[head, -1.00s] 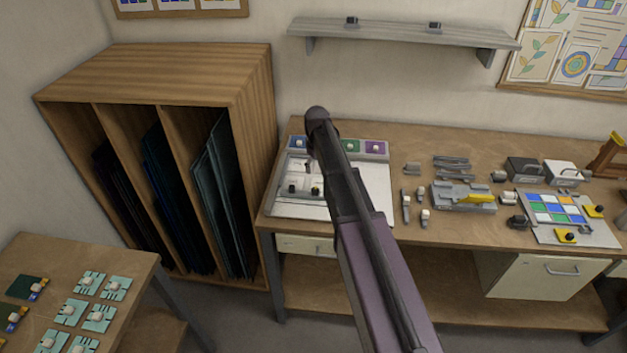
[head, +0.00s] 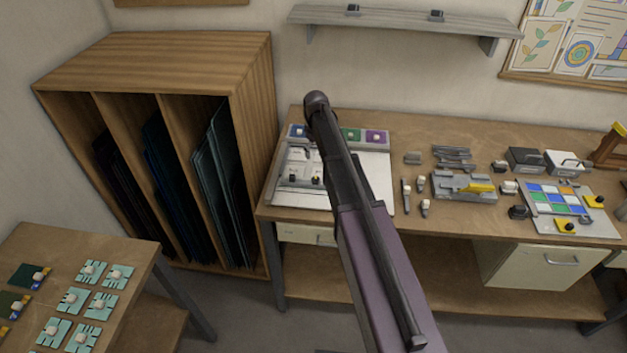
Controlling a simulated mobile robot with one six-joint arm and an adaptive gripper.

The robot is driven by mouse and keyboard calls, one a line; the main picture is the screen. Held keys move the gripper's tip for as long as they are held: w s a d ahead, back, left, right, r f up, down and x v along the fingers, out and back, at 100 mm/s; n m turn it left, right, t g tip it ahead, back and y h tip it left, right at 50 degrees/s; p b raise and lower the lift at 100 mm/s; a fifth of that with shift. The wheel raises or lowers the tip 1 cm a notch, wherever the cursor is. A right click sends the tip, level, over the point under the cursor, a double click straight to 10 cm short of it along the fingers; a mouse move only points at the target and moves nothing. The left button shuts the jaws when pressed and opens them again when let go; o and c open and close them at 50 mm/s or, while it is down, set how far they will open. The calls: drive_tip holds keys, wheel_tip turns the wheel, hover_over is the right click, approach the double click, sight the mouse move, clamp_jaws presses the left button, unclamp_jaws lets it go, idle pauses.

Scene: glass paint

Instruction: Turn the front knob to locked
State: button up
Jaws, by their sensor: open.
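A grey panel (head: 597,231) with a grid of coloured glass squares lies at the right of the workbench. It carries two yellow knobs with dark tops, a front one (head: 566,226) and one further back (head: 594,202). A pale board (head: 284,198) at the left end of the bench carries two small dark-topped knobs (head: 292,180) (head: 317,181). I cannot tell for sure which is the front knob, nor read any locked mark. My arm reaches over the pale board and covers part of it. My gripper is hidden behind the arm.
Between board and panel, the workbench (head: 460,222) holds several small blocks and a grey fixture with a yellow part (head: 480,187). A wooden rack (head: 160,55) of glass sheets stands left. A side table (head: 40,240) holds teal tiles. A wall shelf (head: 400,28) hangs above.

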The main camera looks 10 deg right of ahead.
sight(315, 178)
drive_tip(key=shift+f+b, duration=6)
drive_tip(key=shift+f, duration=0.25)
